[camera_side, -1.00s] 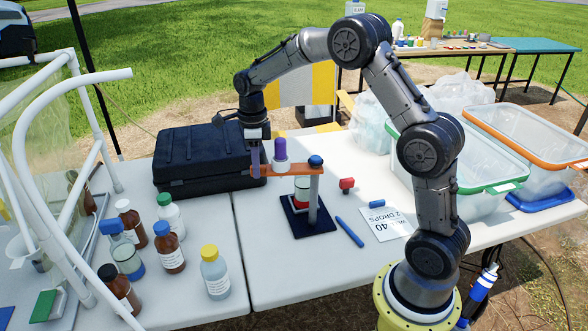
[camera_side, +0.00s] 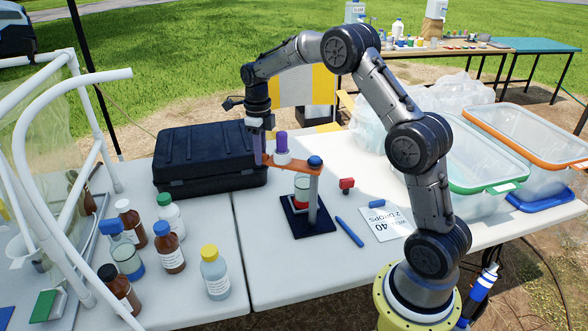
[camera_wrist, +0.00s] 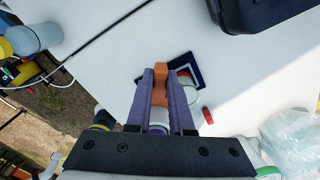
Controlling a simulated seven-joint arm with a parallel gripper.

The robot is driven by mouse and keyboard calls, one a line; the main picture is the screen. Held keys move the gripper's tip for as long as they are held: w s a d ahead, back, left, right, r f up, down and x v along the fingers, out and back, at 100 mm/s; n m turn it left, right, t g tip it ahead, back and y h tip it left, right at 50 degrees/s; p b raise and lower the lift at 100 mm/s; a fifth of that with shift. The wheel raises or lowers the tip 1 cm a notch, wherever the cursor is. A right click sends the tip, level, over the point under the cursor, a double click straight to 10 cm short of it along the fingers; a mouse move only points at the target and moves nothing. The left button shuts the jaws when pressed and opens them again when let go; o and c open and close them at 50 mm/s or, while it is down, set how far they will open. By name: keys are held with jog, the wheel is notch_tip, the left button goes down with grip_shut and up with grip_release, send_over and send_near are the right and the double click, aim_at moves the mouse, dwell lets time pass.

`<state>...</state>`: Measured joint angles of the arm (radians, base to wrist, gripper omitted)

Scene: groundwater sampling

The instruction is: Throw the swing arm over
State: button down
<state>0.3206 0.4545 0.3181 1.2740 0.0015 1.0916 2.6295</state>
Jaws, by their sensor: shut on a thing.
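The orange swing arm (camera_side: 302,164) is pivoted on a grey post (camera_side: 313,200) with a blue cap, standing on a dark blue base (camera_side: 322,226). The arm reaches left and back from the post and carries a white holder with a purple top (camera_side: 281,145). My gripper (camera_side: 258,150) is at the arm's free end. In the wrist view its two purple fingers (camera_wrist: 161,78) are closed on the orange arm (camera_wrist: 160,92). A clear jar with red and white in it (camera_side: 302,188) stands on the base, partly hidden by the post.
A black case (camera_side: 210,155) lies close behind and left of my gripper. Several bottles (camera_side: 171,247) stand front left. Clear bins (camera_side: 465,205) stand far right.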

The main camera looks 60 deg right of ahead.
jog(key=d+m, duration=0.4)
jog(key=d, duration=0.2)
jog(key=shift+d+m, duration=0.15)
jog(key=shift+m, duration=0.15)
jog(key=shift+w, duration=0.1)
jog(key=shift+s+d+m, duration=0.25)
jog(key=shift+d+m, duration=0.45)
jog(key=shift+d, duration=0.25)
jog(key=c, duration=0.7)
grip_release()
notch_tip(320, 180, up, 14)
jog(key=shift+s+f, duration=0.1)
